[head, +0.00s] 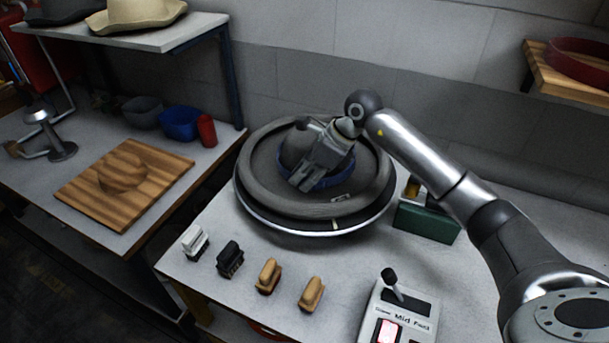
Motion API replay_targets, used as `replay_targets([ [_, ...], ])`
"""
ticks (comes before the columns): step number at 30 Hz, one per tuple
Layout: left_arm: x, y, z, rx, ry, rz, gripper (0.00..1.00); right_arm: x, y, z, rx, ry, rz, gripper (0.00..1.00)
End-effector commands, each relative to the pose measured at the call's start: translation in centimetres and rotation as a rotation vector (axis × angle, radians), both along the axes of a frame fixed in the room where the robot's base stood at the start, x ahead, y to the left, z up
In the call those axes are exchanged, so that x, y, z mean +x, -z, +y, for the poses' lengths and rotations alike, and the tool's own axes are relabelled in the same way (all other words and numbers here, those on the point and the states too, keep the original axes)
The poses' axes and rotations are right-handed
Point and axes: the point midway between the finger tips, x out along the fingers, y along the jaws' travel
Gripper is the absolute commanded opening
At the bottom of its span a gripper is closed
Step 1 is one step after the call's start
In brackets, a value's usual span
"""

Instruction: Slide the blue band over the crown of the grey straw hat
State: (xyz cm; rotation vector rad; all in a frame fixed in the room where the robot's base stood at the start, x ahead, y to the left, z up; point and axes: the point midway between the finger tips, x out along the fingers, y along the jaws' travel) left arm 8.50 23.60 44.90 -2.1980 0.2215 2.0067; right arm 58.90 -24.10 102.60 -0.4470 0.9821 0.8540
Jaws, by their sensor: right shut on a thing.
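The grey straw hat (262,196) lies brim down on a round stand on the right-hand table, its crown upward. The blue band (340,177) sits low around the crown, close to the brim; its far side is hidden behind my gripper. My right gripper (303,182) reaches in from the right above the crown and is shut on the blue band at its near side. The gripper covers much of the crown, so I cannot tell whether the band is level all round. My left gripper is not in view.
Several small brushes (268,276) line the table's front. A control box (398,312) with a lever stands front right, and a green box (427,218) right of the hat. A wooden board (170,168), a blue bowl (180,123) and a red cylinder (207,130) occupy the left table.

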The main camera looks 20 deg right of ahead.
Motion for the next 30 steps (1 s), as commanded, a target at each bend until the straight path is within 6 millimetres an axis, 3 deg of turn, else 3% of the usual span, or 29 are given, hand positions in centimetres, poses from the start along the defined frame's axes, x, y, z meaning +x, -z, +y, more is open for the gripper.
replay_targets([
  [6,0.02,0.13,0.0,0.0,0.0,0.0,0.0,0.02,0.17,-0.07,-0.002,0.002,0.0,0.0],
  [7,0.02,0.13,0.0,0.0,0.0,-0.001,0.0,0.02,0.17,-0.07,-0.002,0.002,0.0,0.19],
  [12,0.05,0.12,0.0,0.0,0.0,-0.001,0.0,0.04,0.16,-0.07,-0.002,0.002,0.0,0.41],
  [30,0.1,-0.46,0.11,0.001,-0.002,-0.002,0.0,0.18,-0.56,-0.2,-0.002,0.004,-0.006,0.42],
])
